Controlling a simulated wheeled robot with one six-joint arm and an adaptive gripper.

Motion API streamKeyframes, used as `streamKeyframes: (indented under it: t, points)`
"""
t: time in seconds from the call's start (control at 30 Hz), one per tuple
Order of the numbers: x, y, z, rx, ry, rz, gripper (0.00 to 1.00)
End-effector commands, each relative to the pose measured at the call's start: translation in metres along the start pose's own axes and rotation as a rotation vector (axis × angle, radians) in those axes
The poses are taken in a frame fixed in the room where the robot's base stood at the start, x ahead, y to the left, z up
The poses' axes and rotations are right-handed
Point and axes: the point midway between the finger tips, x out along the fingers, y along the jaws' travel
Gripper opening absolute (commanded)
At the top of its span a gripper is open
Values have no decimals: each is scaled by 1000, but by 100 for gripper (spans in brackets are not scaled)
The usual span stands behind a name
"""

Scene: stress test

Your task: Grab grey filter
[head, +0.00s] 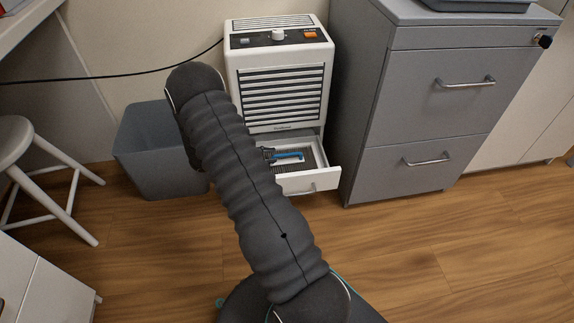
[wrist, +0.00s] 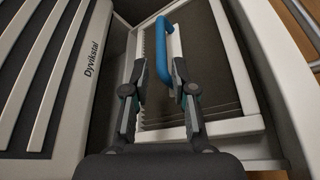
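The grey filter (wrist: 212,70) lies in the pulled-out lower drawer (head: 308,184) of a white appliance (head: 279,85). It has a dark grey pleated face, a pale frame and a blue handle (wrist: 160,38). In the head view the blue handle (head: 290,155) shows inside the drawer. My gripper (wrist: 159,72) is over the filter, its two fingers on either side of the handle's near part. The fingers stand apart, with a visible gap on the left of the handle. I cannot tell whether the right finger touches it. In the head view my arm hides most of the gripper.
A grey cabinet (head: 420,110) stands close to the right of the appliance. A grey bin (head: 155,150) is on its left, partly behind my arm. A white stool (head: 40,180) is at far left. A black cable (head: 100,77) runs along the wall. Wooden floor in front is clear.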

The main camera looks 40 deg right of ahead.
Motion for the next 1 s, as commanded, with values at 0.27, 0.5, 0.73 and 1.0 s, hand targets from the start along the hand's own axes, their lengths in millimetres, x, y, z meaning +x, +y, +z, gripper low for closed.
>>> streamKeyframes:
  t: [0.27, 0.5, 0.73, 1.0]
  points:
    - [32, -3, 2, -1, -1, -2, 26]
    - [51, -2, 2, 0, 0, 0, 26]
    - [50, -2, 2, 0, 0, 0, 6]
    - [50, -2, 2, 1, 0, 1, 0]
